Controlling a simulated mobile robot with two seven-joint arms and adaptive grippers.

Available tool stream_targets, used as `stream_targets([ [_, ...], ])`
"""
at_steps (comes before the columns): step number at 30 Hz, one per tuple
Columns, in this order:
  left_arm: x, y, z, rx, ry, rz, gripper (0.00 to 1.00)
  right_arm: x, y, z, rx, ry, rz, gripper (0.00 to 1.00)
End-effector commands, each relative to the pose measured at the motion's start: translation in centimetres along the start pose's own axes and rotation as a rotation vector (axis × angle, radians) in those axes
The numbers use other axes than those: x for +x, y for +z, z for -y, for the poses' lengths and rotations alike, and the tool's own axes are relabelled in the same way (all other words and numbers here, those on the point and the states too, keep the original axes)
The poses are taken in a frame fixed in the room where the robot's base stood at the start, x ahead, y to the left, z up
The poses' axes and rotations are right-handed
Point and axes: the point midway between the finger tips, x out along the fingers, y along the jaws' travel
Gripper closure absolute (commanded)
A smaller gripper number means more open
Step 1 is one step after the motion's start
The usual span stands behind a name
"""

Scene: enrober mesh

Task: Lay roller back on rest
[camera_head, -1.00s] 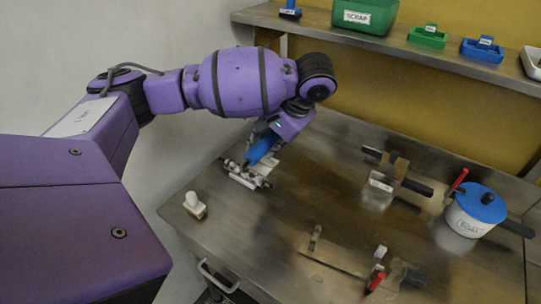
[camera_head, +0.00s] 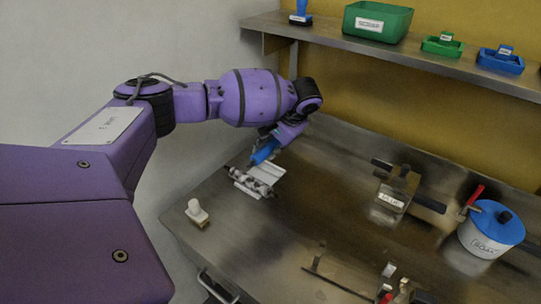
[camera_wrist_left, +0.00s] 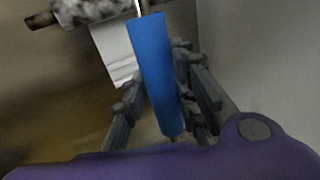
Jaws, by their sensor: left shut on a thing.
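The roller has a blue handle (camera_wrist_left: 160,75) and a mottled grey-and-white head (camera_wrist_left: 95,10). My left gripper (camera_wrist_left: 155,105) is shut on the blue handle, which lies between its dark fingers in the left wrist view. In the head view the blue handle (camera_head: 264,152) tilts down from my left gripper (camera_head: 275,145) to the roller head. A pale bracket-like plate (camera_head: 265,172), perhaps the rest, is beside the head near the table's left side. I cannot tell whether the roller touches it. My right gripper does not show.
A small white knobbed object (camera_head: 196,212) stands near the table's left front edge. A clear labelled block with dark handles (camera_head: 392,195) and a white pot with a blue lid (camera_head: 490,230) stand to the right. A shelf (camera_head: 400,58) with a green bin (camera_head: 377,22) runs along the back.

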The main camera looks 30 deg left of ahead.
Motion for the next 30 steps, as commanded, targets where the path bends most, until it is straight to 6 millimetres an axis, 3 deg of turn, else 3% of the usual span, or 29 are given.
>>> stream_targets([
  [7, 3.2, -0.2, -1.4, 0.002, 0.000, 0.001, 1.00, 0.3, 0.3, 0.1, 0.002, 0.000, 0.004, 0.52],
  [26, 4.2, -0.2, -1.9, 0.000, -0.001, -0.001, 1.00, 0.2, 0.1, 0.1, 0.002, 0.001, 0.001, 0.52],
  [27, 4.2, -0.2, -1.9, 0.000, 0.000, -0.001, 0.69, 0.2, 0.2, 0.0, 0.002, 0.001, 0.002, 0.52],
  [30, 4.2, -0.2, -1.9, 0.000, -0.001, 0.000, 0.56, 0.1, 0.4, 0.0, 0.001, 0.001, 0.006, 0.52],
])
